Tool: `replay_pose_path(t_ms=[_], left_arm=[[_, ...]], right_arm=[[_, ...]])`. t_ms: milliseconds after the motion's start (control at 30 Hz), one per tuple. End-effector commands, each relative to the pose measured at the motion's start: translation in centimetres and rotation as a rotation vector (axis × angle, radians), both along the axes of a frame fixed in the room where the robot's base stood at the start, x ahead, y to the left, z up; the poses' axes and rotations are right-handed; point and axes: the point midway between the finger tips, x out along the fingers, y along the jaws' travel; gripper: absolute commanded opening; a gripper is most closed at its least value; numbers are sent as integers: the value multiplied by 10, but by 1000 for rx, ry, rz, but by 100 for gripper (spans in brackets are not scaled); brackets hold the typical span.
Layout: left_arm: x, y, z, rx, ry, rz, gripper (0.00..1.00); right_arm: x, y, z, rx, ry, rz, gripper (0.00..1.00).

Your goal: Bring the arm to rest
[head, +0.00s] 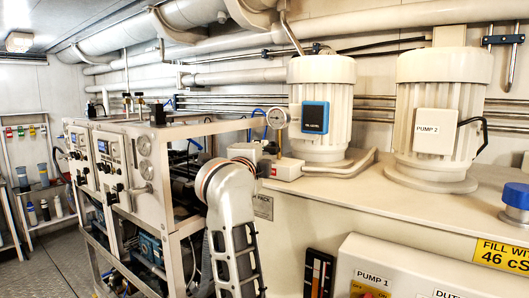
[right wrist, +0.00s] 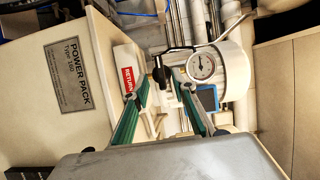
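My right arm (head: 232,235) rises from the bottom middle of the head view, bent at an orange-ringed joint. Its gripper is mostly hidden behind that joint, beside the red-labelled RETURN block. In the right wrist view my right gripper (right wrist: 161,80) has its two green-sided fingers apart. A black valve handle (right wrist: 159,70) and the white RETURN block (right wrist: 127,66) show around and beyond the fingertips. I see nothing clearly held; whether the fingers touch the handle I cannot tell. My left gripper is not in view.
A pressure gauge (head: 277,118) stands close to my right gripper. The PUMP 2 motor (head: 440,110) and another motor (head: 322,105) stand on the cream tank top. A framed control unit (head: 120,165) is at the left. Open floor (head: 45,272) shows at the lower left.

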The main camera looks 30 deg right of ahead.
Motion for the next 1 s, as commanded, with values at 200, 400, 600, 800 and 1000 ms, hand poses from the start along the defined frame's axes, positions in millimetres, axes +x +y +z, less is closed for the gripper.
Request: replay_pose_path(t_ms=[200,400,600,800,1000], left_arm=[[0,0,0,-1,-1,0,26],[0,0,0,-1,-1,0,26],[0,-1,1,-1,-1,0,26],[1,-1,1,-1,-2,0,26],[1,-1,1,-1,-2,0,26]], right_arm=[[-8,7,0,0,0,0,26],[-8,7,0,0,0,0,26],[-7,7,0,0,0,0,26],[-21,-8,1,-79,-26,-68,26],[-70,-28,19,-426,-118,-240,26]])
